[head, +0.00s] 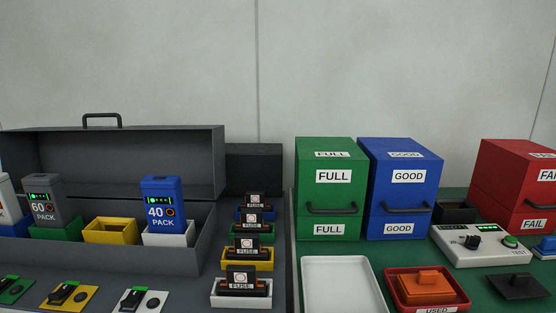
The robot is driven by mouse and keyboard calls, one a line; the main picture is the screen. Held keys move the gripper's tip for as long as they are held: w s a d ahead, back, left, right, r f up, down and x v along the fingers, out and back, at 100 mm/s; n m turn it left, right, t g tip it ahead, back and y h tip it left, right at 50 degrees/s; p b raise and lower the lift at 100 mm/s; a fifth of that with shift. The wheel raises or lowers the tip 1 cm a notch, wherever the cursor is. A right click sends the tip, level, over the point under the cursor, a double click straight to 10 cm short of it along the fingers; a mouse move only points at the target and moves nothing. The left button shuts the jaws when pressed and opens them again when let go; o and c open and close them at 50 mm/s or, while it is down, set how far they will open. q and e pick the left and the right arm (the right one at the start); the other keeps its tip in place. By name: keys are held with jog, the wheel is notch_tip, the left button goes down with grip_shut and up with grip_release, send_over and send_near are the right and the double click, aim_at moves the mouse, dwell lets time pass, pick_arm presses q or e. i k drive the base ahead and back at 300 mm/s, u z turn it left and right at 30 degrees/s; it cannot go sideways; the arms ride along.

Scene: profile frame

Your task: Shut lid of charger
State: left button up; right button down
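The charger (195,255) is a long dark grey box at the left. Its lid (140,165) stands open and upright at the back, with a black handle (102,117) on its top edge. Inside, a grey pack marked 60 (43,208) sits in a green holder (56,234) and a blue pack marked 40 (161,204) sits in a white holder (168,239). A yellow holder (110,232) between them is empty. Another pack (5,205) is cut off at the left edge. Neither of my grippers is in view.
Switches (68,294) line the front of the charger. Several fuses (246,250) in coloured holders stand to its right. Green (328,190) and blue (401,190) drawer boxes, a white tray (341,285) and a tester (479,244) are on the green table. A wall is behind.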

aim_at(96, 161)
jog(key=u, duration=0.5)
jog(key=i, duration=0.4)
jog(key=u, duration=0.5)
